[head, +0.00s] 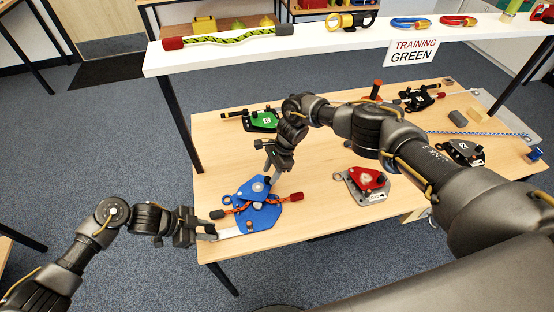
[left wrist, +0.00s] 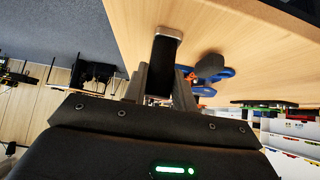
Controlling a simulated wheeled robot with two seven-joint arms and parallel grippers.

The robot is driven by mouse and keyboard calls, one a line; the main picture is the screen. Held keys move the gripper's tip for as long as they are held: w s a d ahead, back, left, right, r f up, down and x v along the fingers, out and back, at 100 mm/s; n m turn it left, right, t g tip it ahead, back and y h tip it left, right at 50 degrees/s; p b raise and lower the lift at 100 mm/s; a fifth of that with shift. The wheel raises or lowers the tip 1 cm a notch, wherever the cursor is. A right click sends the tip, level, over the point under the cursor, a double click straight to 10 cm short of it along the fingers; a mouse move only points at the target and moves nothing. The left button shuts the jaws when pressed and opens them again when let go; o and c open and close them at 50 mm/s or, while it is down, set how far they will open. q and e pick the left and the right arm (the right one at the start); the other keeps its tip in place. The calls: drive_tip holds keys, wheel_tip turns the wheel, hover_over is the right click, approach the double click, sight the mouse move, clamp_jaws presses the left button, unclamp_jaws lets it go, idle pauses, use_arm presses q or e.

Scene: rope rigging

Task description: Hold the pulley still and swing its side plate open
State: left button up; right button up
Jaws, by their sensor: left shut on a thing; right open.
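The blue pulley (head: 262,217) lies on the wooden table near its front left corner, with an orange rope (head: 238,209) running across it. Its side plate (head: 254,188) is blue with a pale round centre; how far it is swung is hard to tell. My left gripper (head: 212,233) is shut on a narrow bar at the table's edge, left of the pulley. In the left wrist view the bar (left wrist: 163,60) is dark with a silver end, and part of the blue pulley (left wrist: 208,72) shows beyond. My right gripper (head: 272,172) is open just above the side plate's far edge.
A green pulley (head: 263,121) lies behind, a red pulley (head: 368,181) to the right, and black pulleys (head: 463,152) farther right. A white shelf (head: 340,42) with rope pieces spans above the table's back. Bare tabletop (head: 310,215) lies right of the blue pulley.

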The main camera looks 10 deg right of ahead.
drive_tip(key=v, duration=0.9)
drive_tip(key=shift+r, duration=0.4)
drive_tip(key=shift+d, duration=0.1)
drive_tip(key=shift+c, duration=0.4)
